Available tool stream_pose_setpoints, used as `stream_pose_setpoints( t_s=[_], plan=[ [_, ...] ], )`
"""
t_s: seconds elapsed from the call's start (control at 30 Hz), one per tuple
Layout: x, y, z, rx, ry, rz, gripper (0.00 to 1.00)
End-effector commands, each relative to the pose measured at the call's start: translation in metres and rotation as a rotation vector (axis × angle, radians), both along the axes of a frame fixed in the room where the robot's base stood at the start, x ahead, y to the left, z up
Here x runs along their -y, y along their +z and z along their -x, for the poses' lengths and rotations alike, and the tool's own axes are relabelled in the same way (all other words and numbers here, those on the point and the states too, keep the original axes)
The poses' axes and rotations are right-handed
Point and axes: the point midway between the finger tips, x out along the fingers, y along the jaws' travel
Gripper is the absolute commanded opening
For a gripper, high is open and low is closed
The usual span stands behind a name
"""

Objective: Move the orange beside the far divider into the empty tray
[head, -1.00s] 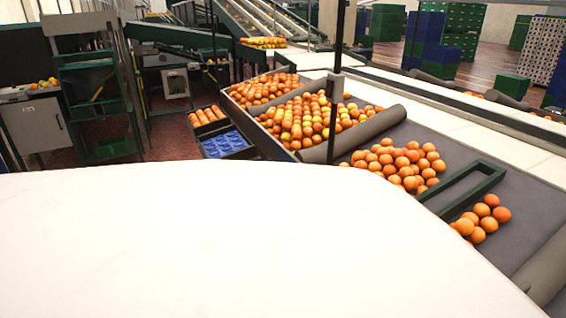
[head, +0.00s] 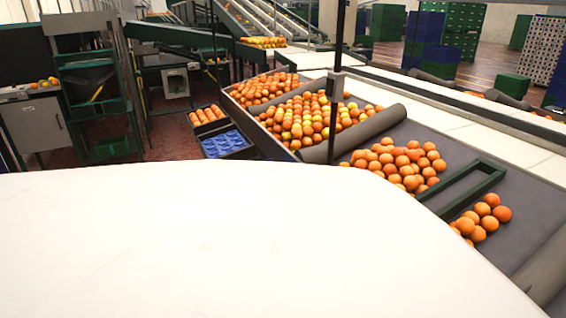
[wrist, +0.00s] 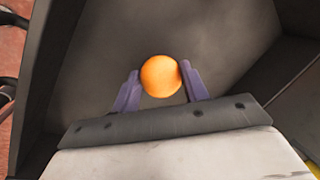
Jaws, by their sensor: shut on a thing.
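In the wrist view my gripper (wrist: 160,88) is shut on a single orange (wrist: 161,76), with one purple finger at each side of it. A dark grey surface lies behind the orange; I cannot tell how far off it is. My gripper is not in the head view. There, the blue tray (head: 224,143) with empty moulded cups sits on the left of the sorting table, just nearer than a tray filled with oranges (head: 207,115). A green divider frame (head: 470,187) and grey rolled dividers (head: 356,132) lie across the table.
Several oranges are piled on the table between the dividers (head: 400,163), with a smaller group (head: 482,219) at the right. My white body fills the lower part of the head view. Green and blue crates (head: 445,38) are stacked at the back.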

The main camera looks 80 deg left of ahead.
Motion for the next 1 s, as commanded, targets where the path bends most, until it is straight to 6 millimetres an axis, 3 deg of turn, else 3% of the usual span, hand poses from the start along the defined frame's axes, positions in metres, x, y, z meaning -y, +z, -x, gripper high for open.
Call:
stream_pose_setpoints(
  t_s=[0.27, 0.3, 0.47, 0.67, 0.83, 1.0],
  plan=[
    [0.0000, 0.0002, -0.0001, 0.000, 0.000, 0.000, 0.21],
    [0.0000, 0.0002, -0.0001, 0.000, 0.000, 0.000, 0.49],
    [0.0000, 0.0002, -0.0001, 0.000, 0.000, 0.000, 0.70],
    [0.0001, 0.0000, -0.0001, 0.000, 0.000, 0.000, 0.71],
    [0.0001, 0.0000, -0.0001, 0.000, 0.000, 0.000, 0.91],
    [0.0002, 0.0001, 0.0000, 0.000, 0.000, 0.000, 0.91]
  ],
)
